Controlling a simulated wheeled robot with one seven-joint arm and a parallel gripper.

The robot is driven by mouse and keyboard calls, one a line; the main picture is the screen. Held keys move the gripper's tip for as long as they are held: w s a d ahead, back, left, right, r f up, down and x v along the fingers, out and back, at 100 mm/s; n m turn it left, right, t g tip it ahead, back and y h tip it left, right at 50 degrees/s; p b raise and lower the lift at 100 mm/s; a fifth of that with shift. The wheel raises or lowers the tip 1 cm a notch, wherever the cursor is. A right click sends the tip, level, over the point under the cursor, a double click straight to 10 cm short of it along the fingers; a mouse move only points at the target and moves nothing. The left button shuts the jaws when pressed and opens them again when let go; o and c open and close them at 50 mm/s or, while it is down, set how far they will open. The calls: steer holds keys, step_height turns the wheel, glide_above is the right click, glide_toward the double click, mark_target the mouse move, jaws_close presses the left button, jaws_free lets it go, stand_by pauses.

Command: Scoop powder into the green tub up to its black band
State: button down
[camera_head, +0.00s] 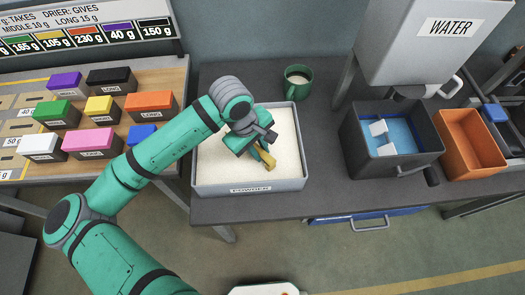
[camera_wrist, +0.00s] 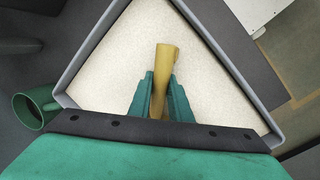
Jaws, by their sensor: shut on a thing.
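My gripper (camera_head: 262,152) is over the powder tray, shut on a yellow scoop (camera_head: 268,160). In the wrist view my gripper's green fingers (camera_wrist: 161,80) pinch the scoop (camera_wrist: 165,55) from both sides. The scoop is close to the pale powder (camera_wrist: 125,45); I cannot tell whether it touches it or holds any. The grey tray (camera_head: 213,187) is labelled POWDER. The green tub (camera_head: 299,90), with a handle, stands upright behind the tray and shows pale contents. Its black band cannot be made out. The tub also shows at the left of the wrist view (camera_wrist: 34,122).
A grey WATER tank (camera_head: 420,60) stands above a dark bin (camera_head: 385,165) with blue and white contents. An orange bin (camera_head: 470,150) is at the right. Coloured blocks (camera_head: 92,138) sit on a wooden rack at the left. The dark counter (camera_head: 325,150) between tray and dark bin is clear.

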steer(key=shift+t+y, duration=0.4)
steer(key=shift+t, duration=0.1)
steer(key=shift+s+d+r, duration=0.1)
steer(key=shift+r, duration=2.05)
steer(key=shift+s+d+r, duration=0.1)
steer(key=shift+r, duration=2.05)
